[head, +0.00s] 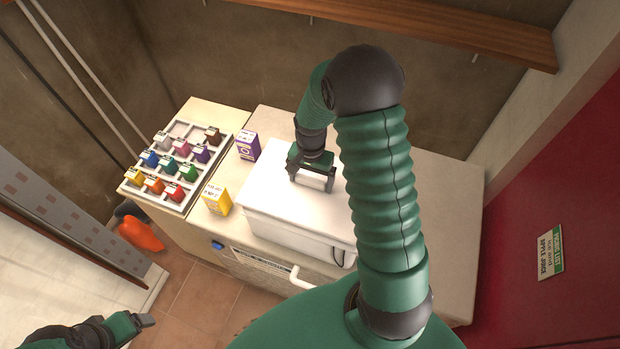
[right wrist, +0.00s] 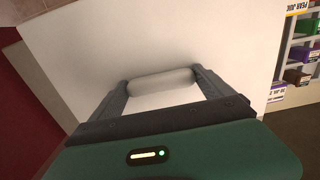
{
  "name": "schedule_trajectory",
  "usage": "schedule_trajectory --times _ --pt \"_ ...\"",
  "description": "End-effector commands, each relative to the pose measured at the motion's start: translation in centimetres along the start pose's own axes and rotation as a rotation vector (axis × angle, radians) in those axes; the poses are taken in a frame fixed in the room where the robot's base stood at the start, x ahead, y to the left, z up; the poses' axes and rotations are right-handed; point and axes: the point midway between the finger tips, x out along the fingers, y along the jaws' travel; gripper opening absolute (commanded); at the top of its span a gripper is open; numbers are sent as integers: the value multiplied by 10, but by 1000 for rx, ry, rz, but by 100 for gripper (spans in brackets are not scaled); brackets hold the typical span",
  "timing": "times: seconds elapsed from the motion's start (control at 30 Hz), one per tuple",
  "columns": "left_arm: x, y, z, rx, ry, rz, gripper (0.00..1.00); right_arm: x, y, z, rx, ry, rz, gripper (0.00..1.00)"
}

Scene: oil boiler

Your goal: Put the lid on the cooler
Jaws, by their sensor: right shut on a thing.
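The white cooler (head: 290,234) stands on a pale cabinet top. Its white lid (head: 268,188) lies over the cooler's opening, roughly lined up with the walls; I cannot tell whether it is fully seated. My right gripper (head: 313,182) is above the lid and shut on its white bar handle. In the right wrist view the handle (right wrist: 160,83) lies between the two fingers, with the white lid surface (right wrist: 125,45) behind it. My arm hides the cooler's right end. My left gripper (head: 147,320) is at the lower left, far from the cooler; its jaw opening is unclear.
Left of the cooler are a purple box (head: 248,147), a yellow box (head: 216,199) and a white rack (head: 186,133) of several coloured cartons. The cabinet top (head: 450,215) is clear at the right. A wooden shelf (head: 430,25) hangs above.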

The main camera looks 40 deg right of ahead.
Motion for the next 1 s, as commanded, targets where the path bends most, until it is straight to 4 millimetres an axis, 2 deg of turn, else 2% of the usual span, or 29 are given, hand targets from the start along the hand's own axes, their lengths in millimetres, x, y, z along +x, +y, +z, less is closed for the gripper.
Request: schedule_trajectory --times 0.47,1.0 --pt "-1 0 0 0 0 0 78 0 2 -2 1 1 0 21" --pt "7 0 2 0 0 0 78 11 2 -2 1 0 0 21"
